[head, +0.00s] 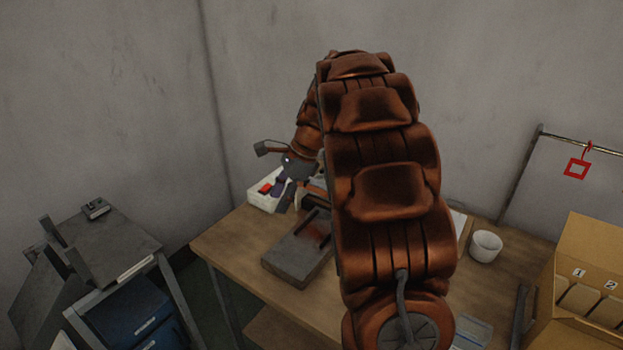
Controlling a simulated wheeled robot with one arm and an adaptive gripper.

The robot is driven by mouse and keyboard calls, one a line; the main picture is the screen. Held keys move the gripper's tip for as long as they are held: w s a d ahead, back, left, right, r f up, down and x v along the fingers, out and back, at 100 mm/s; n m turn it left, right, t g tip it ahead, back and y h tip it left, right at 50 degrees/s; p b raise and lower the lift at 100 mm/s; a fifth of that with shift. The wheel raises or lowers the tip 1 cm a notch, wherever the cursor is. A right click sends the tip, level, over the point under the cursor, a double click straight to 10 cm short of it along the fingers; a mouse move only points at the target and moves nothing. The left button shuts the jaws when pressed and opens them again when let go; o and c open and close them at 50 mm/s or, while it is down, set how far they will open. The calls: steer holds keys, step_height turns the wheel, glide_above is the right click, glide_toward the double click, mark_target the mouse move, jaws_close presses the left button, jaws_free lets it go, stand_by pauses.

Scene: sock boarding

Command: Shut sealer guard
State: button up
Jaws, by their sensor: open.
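A flat grey block-like device (297,258), probably the sealer, lies on the wooden table, with a thin reddish bar or handle standing over its top. Its right and far parts are hidden behind my arm, so I cannot tell the guard or its position clearly. My gripper (285,198) is above the far left part of the table, just behind the grey device and in front of a white box. It is open, and I see nothing held in it. I cannot tell whether it touches anything.
The white box (258,202) holds red and dark items. A white cup (486,246) and a cardboard box (590,250) with numbered slots stand at right. A red square tag (577,169) hangs from a rail. A grey stand (115,240) with blue drawers is at left.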

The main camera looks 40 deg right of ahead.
steer(key=w+d+f+m+t+y, duration=0.1)
steer(key=w+d+m, duration=0.25)
steer(key=d, duration=0.25)
steer(key=w+d+f+m+t, duration=0.2)
steer(key=w+d+m, duration=0.15)
steer(key=d, duration=0.25)
steer(key=m+t+y, duration=0.1)
steer(key=m+t, duration=0.1)
steer(key=m, duration=0.3)
glide_toward(312, 188)
steer(key=a+r, duration=0.1)
steer(key=w+a+r, duration=0.1)
steer(key=shift+a+r+b, duration=0.15)
steer(key=shift+r+b, duration=0.15)
steer(key=shift+b, duration=0.05)
steer(key=shift+d+f+m+t, duration=0.15)
steer(key=shift+d+m+t, duration=0.15)
steer(key=shift+d, duration=0.3)
steer(key=shift+w+d, duration=0.1)
steer(key=shift+p+x, duration=1.25)
steer(key=shift+x, duration=2.65)
jaws_close()
